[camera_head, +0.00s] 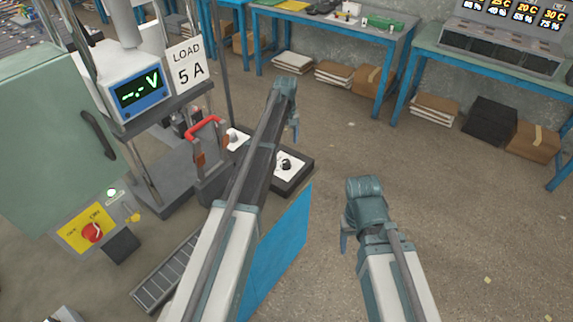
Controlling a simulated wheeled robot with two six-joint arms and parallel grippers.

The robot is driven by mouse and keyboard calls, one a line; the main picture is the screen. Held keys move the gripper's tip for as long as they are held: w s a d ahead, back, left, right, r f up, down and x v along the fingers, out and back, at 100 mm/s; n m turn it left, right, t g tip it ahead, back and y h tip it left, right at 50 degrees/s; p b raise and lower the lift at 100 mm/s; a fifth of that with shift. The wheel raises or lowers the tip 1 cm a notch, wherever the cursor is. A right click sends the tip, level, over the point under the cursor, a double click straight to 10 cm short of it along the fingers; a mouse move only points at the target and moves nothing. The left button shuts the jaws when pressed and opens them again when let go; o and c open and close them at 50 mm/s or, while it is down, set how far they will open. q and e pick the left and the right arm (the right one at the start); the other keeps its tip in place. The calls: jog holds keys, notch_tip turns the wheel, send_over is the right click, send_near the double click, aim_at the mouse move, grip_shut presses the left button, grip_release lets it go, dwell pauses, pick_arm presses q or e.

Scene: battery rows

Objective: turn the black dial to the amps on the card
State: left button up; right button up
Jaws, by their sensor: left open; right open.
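The card (187,65) hangs at the upper left and reads "LOAD 5 A". The black dial (286,164) sits on a white plate on top of a dark box (296,183) near the middle. Which way the dial points is too small to tell. My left gripper (294,132) hangs above and a little beyond the dial in the picture, open and apart from it. Its arm covers part of the dark box. My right gripper (343,243) is open and empty to the lower right, away from the dial.
A meter (139,94) showing "-.-V" stands beside the card. A red handle (205,127) rises left of the dark box. A yellow panel with a red knob (93,232) is at lower left. Blue-legged tables line the back.

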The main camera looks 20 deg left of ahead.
aim_at(286, 162)
pick_arm(q)
notch_tip(286, 162, down, 11)
jog(key=b, duration=1)
jog(key=shift+f, duration=0.1)
grip_shut()
